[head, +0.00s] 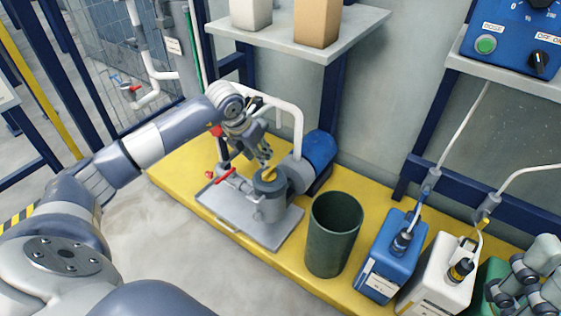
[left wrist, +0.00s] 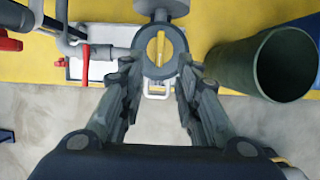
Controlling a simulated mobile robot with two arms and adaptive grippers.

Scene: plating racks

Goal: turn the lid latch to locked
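The lid latch is a yellow bar (head: 269,173) on the round lid of a grey pump housing (head: 270,207). In the left wrist view the latch (left wrist: 160,47) runs up and down the picture across the dark grey lid ring (left wrist: 146,70). My left gripper (head: 265,160) is above the lid in the head view, its fingertips close to the latch.
A red-handled valve (head: 225,176) is left of the housing and a blue motor (head: 320,149) behind it. A dark green bin (head: 335,232) stands to the right, then blue (head: 386,262) and white (head: 432,278) canisters. A shelf (head: 340,38) hangs above.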

